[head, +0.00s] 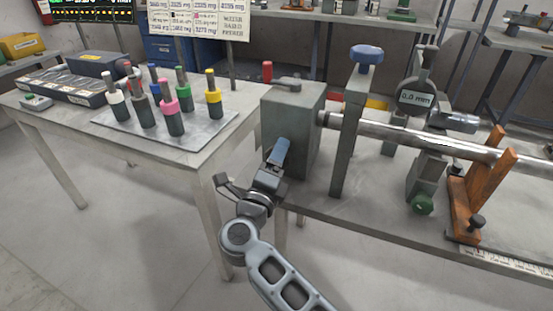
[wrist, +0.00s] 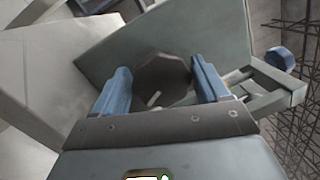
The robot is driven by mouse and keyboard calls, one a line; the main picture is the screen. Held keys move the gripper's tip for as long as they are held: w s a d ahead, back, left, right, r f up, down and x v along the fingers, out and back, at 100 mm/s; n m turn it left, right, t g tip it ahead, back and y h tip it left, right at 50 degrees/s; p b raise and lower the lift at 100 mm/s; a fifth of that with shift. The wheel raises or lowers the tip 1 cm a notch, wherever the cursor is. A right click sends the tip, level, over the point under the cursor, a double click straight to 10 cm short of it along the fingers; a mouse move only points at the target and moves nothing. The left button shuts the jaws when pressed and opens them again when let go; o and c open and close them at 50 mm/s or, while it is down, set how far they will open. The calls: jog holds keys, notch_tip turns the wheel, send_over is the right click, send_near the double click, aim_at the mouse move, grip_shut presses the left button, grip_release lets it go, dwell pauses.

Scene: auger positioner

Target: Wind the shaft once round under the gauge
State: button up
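The steel shaft (head: 400,138) runs right from a grey-green box-shaped housing (head: 293,130), through an upright plate. The round gauge (head: 417,97) stands over the shaft and its display seems to read 0.0 mm. My gripper (head: 278,155) is in front of the housing's lower left side. In the wrist view my gripper (wrist: 160,88) is open, with its two blue fingers well apart. Behind the gap is a dark, many-sided shape (wrist: 165,78) on the housing's face (wrist: 195,35), with a small pale rod (wrist: 154,98) in front. I cannot tell whether the fingers touch anything.
An orange V-shaped support (head: 475,190) carries the shaft at right. A blue knob (head: 366,55) tops the upright plate. A table at left holds a tray (head: 205,135) of several colour-topped tools. A scale strip (head: 500,262) lies along the bench's front. Open floor lies below left.

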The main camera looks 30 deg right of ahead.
jog(key=shift+o, duration=1)
jog(key=v, duration=0.7)
jog(key=shift+s+a, duration=0.2)
jog(key=shift+a, duration=0.1)
jog(key=s+r+n+t+y+p, duration=0.1)
jog(key=s+r+n+y, duration=0.2)
jog(key=s+n+y, duration=0.4)
jog(key=s+r+n+t+y+p, duration=0.1)
jog(key=s+n+y, duration=0.7)
jog(key=s+n, duration=1.6)
jog(key=f+p+v, duration=0.1)
jog(key=v, duration=0.7)
jog(key=shift+s+a+r, duration=0.15)
jog(key=shift+s+a, duration=0.1)
jog(key=shift+s, duration=0.15)
